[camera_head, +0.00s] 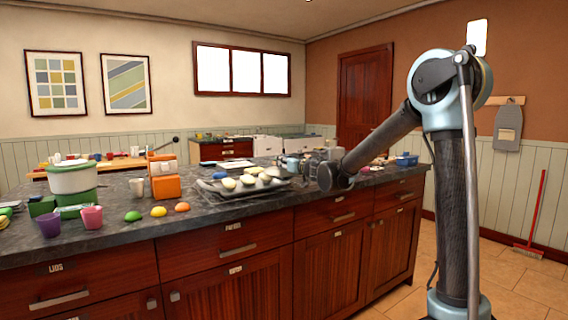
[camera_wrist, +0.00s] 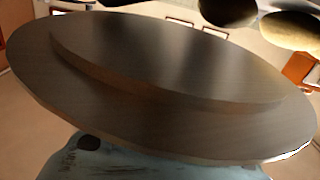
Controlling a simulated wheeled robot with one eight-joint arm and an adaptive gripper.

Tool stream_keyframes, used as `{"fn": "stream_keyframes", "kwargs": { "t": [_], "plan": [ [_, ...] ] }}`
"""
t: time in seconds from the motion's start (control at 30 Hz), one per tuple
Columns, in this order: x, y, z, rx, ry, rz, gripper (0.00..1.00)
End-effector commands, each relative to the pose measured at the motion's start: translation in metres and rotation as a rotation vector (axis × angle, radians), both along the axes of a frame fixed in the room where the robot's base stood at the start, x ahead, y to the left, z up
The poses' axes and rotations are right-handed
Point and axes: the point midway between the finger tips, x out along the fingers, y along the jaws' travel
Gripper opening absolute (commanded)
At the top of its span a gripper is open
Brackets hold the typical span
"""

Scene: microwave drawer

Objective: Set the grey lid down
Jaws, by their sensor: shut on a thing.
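The grey lid (camera_wrist: 165,85) fills most of the wrist view as a broad, tilted disc with a raised round step. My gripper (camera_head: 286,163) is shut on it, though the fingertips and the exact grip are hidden. In the head view my gripper is over or just behind the dark counter, right of the tray; the lid cannot be made out clearly there. A pale blue surface under the lid in the wrist view looks like part of my gripper.
A dark tray (camera_head: 214,196) with several pale rounded items is left of my gripper on the counter (camera_head: 125,240). A white-and-green pot (camera_head: 73,178), cups, an orange block (camera_head: 165,186) and coloured rounded pieces crowd the left. Bare counter shows along the front edge.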

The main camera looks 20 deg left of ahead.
Motion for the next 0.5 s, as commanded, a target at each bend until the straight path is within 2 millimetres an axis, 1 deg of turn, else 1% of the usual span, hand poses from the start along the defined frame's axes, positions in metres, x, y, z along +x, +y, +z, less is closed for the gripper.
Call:
{"fn": "stream_keyframes", "kwargs": {
  "t": [0.27,0.3,0.37,0.4,0.5],
  "plan": [
    [0.0004,-0.0007,-0.0043,0.000,0.000,-0.001,0.00],
    [0.0005,-0.0007,-0.0044,0.000,0.000,-0.001,0.25],
    [0.0005,-0.0007,-0.0043,0.000,0.000,-0.001,0.38],
    [0.0005,-0.0009,-0.0043,0.000,0.000,-0.001,0.42],
    [0.0005,-0.0010,-0.0043,0.000,0.000,-0.001,0.42]
  ]
}}
